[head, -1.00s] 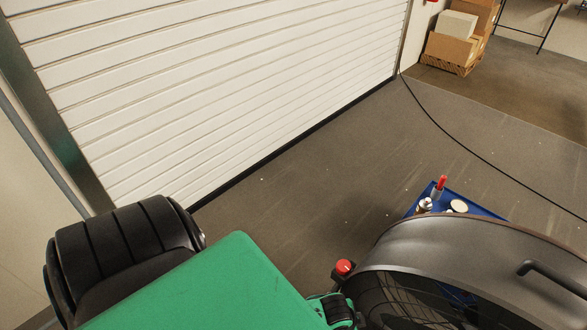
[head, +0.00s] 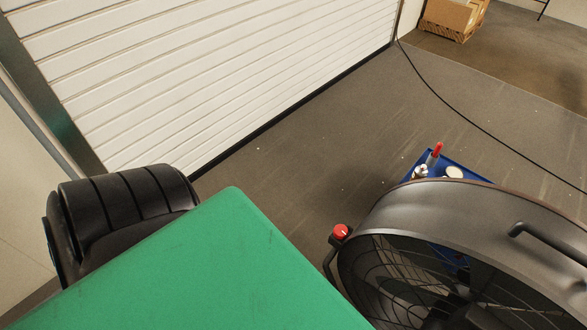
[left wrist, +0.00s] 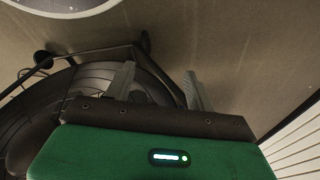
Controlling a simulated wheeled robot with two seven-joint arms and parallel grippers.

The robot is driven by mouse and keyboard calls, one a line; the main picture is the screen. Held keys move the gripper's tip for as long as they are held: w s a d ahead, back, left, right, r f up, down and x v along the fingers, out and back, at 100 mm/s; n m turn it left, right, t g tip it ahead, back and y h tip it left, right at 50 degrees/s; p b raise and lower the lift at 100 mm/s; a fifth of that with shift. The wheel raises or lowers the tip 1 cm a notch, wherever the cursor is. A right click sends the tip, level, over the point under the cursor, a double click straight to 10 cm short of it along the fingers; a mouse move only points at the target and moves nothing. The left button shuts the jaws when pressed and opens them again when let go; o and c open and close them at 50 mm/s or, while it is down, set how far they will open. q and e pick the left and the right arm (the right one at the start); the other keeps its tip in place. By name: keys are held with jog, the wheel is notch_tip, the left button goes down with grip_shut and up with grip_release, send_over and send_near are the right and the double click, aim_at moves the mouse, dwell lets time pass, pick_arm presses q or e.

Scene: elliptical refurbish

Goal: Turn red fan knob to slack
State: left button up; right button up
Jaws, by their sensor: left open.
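The red fan knob (head: 341,231) stands at the left edge of the large dark grey drum fan (head: 470,205) in the head view. A thin light mark shows on its top. My green left arm link fills the lower middle of that view and hides my left gripper. In the left wrist view my left gripper (left wrist: 157,84) is open, its two grey fingers apart and nothing seen between them. The fan's dark frame and curved guard (left wrist: 75,85) lie behind and left of the fingers. I cannot make out the red knob in that view. My right gripper is not in view.
A blue cart (head: 448,163) with a red-topped item and small containers stands behind the fan. A white shutter door (head: 210,70) runs along the left. A black cable (head: 465,112) crosses the floor. Cardboard boxes (head: 447,15) are at the far right. The middle floor is clear.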

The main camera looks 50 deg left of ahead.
pick_arm(q)
jog(key=shift+s+a+f, duration=0.15)
jog(key=shift+s+f, duration=0.4)
jog(key=shift+f, duration=0.1)
jog(key=shift+s+a+f, duration=0.15)
jog(key=shift+s+f, duration=0.4)
jog(key=shift+f, duration=0.1)
